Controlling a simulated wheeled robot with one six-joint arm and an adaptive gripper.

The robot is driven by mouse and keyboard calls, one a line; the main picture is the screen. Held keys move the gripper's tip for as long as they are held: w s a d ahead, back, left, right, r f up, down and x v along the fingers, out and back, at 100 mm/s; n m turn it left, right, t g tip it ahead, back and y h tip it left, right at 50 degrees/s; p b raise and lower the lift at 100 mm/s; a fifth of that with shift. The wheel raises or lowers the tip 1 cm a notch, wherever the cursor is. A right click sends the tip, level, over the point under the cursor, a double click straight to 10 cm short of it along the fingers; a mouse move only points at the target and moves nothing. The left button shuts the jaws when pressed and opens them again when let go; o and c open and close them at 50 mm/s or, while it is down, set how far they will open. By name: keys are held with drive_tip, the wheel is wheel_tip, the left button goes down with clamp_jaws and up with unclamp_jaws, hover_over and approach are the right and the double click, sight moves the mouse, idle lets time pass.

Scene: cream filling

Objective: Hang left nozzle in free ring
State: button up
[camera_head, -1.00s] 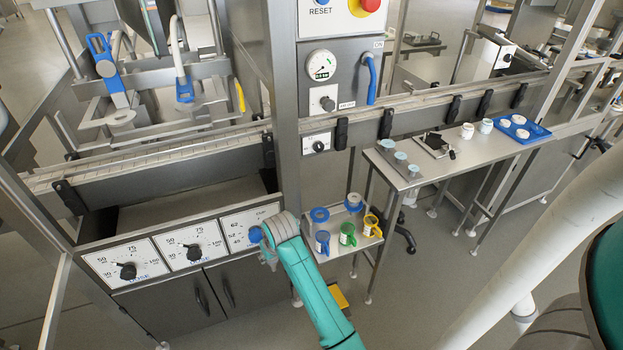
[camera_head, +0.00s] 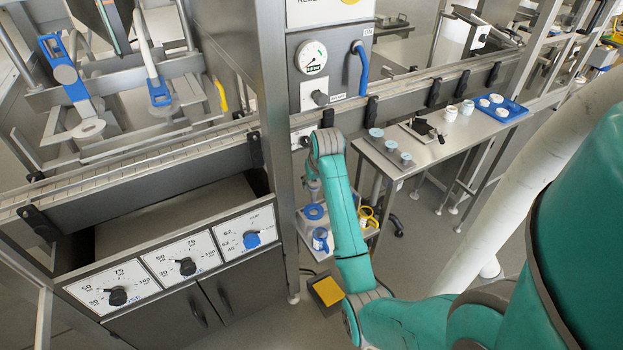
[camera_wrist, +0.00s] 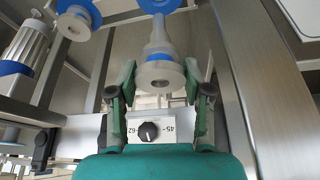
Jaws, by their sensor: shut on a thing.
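In the wrist view my gripper (camera_wrist: 161,92) has its two green fingers around a pale nozzle (camera_wrist: 160,50) with a blue band and a round flange. Its narrow end points away, towards a blue ring (camera_wrist: 160,6). In the head view my arm hides most of the gripper, beside the steel post; part of the nozzle (camera_head: 313,189) shows under the arm end. Below it the blue ring (camera_head: 315,212) lies on the small shelf. The nozzle appears above the ring; I cannot tell whether they touch.
A blue cup (camera_head: 320,239) and a yellow cup (camera_head: 367,217) stand near the ring. The steel post (camera_head: 270,120) is close on the left. A side table (camera_head: 440,145) with a blue tray (camera_head: 500,108) is at right. A yellow pedal (camera_head: 328,291) is on the floor.

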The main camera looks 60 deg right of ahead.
sight(314, 190)
drive_tip(key=shift+f, duration=1.9)
drive_tip(key=shift+a+f, duration=0.1)
drive_tip(key=shift+f, duration=3.25)
idle(1.3)
drive_tip(key=o, duration=1.4)
drive_tip(key=o, duration=0.4)
